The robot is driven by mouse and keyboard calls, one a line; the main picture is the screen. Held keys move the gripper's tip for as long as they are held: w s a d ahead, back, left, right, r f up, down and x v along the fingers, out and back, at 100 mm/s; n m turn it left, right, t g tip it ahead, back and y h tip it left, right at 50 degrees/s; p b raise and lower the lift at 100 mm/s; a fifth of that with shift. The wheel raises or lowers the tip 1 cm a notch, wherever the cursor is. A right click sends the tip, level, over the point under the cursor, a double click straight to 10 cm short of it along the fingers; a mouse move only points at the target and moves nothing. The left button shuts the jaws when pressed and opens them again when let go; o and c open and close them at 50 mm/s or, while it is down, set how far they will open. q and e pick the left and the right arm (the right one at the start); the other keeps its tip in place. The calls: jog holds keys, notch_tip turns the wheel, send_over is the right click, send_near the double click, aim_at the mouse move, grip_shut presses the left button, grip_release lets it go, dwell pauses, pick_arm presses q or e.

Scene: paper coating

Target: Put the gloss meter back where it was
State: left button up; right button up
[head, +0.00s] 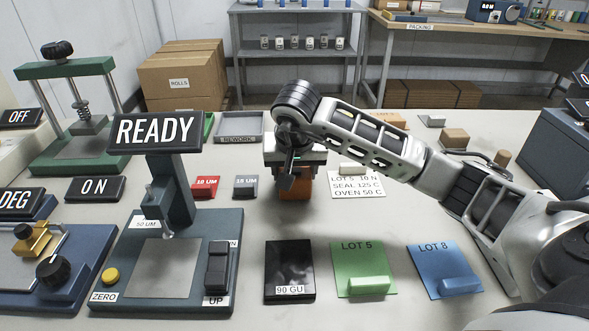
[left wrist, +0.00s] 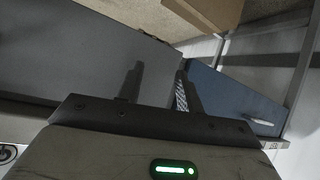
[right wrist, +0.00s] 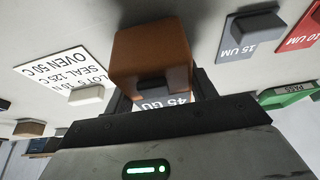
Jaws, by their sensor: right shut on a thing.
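The gloss meter, an orange-brown block (head: 295,187), is below my right gripper (head: 292,167) in the middle of the head view. In the right wrist view the block (right wrist: 152,52) sits between the fingers, with a grey face reading "45 GU". My right gripper is shut on it, and its top is partly hidden by the gripper. I cannot tell whether it touches the table. The black "90 GU" tile (head: 290,262) lies nearer on the table. My left gripper (left wrist: 160,85) shows only in the left wrist view, with its fingers apart and nothing between them.
A green LOT 5 card (head: 362,262) and a blue LOT 8 card (head: 440,262) lie front right. The READY gauge (head: 165,270) stands left. A grey tray (head: 239,140) lies behind.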

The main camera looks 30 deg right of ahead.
jog(key=shift+f, duration=0.15)
jog(key=o, duration=1.3)
jog(key=shift+f, duration=0.1)
jog(key=shift+a+r, duration=0.1)
jog(key=shift+r, duration=0.5)
jog(key=p+v, duration=0.1)
jog(key=v, duration=1)
jog(key=shift+s, duration=0.15)
